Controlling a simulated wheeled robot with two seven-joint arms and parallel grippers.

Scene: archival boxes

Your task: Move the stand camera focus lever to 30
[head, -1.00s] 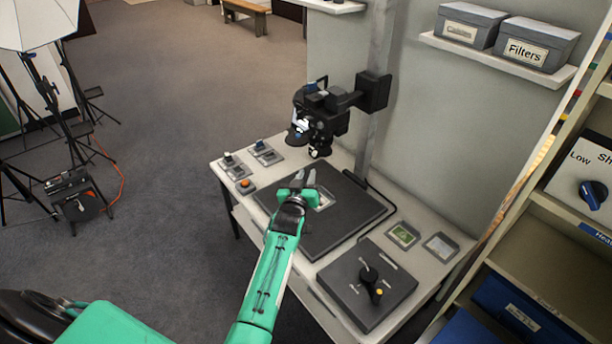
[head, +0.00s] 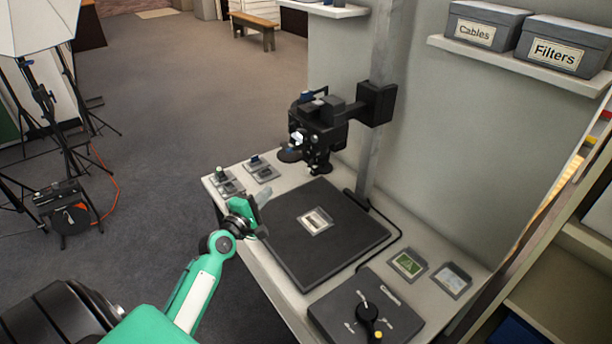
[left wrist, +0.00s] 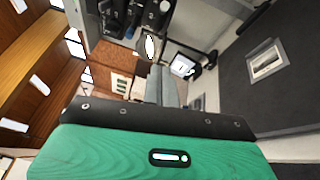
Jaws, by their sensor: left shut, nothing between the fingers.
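The black stand camera (head: 318,125) hangs from a bracket on the grey column (head: 378,110), above the black baseboard (head: 345,235). Its lens (head: 320,168) points down. My right gripper is not in view.
A framed slide (head: 316,221) lies on the baseboard. Small blocks on plates (head: 258,167) sit at the table's back left. A control box with a dial (head: 367,315) and two cards (head: 408,264) are at front right. A shelf with labelled boxes (head: 480,25) is on the wall.

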